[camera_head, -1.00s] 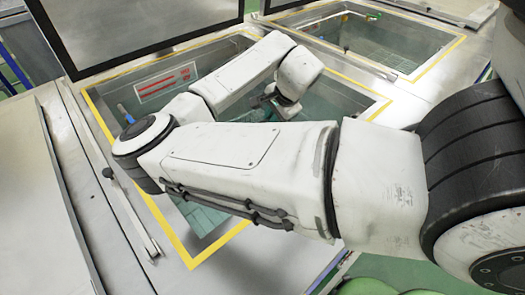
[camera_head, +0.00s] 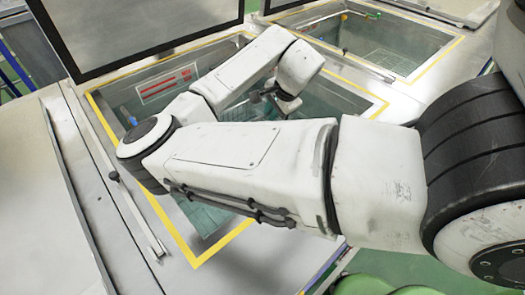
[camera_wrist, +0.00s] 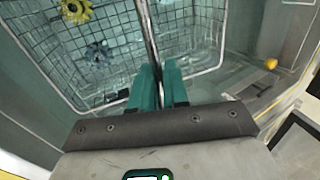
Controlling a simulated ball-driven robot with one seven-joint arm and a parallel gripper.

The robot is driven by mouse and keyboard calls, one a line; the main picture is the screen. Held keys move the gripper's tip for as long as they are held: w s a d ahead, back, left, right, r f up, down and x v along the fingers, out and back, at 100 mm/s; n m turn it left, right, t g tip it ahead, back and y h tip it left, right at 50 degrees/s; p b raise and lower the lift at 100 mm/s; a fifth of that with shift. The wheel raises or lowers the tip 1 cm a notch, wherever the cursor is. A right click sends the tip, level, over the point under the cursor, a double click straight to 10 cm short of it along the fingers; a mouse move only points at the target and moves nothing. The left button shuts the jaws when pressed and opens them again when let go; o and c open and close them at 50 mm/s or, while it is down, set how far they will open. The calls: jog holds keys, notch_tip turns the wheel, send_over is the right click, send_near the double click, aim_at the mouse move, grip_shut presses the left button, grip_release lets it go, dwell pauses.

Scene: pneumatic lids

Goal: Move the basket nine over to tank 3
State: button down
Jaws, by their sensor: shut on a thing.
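My gripper (camera_wrist: 157,76) has teal fingers, shut on the dark bar-like handle (camera_wrist: 148,35) of a wire basket (camera_wrist: 62,78). The basket is in a tank and holds a yellow gear (camera_wrist: 76,10) and a blue-grey gear (camera_wrist: 97,52). No number on the basket is readable. In the head view my gripper (camera_head: 272,100) is low over the near tank (camera_head: 215,240), which is framed in yellow and has its lid open.
A second open tank (camera_head: 452,52) with a yellow border lies at the upper right, with wire mesh inside. A dark-edged raised lid (camera_head: 140,25) stands behind the near tank. Steel worktop (camera_head: 60,150) lies left. A small yellow object (camera_wrist: 271,64) is right of the basket.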

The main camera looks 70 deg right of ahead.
jog(key=shift+r, duration=0.15)
notch_tip(320, 180, up, 24)
jog(key=p, duration=1.2)
jog(key=shift+f, duration=0.2)
dwell(0.9)
dwell(4.0)
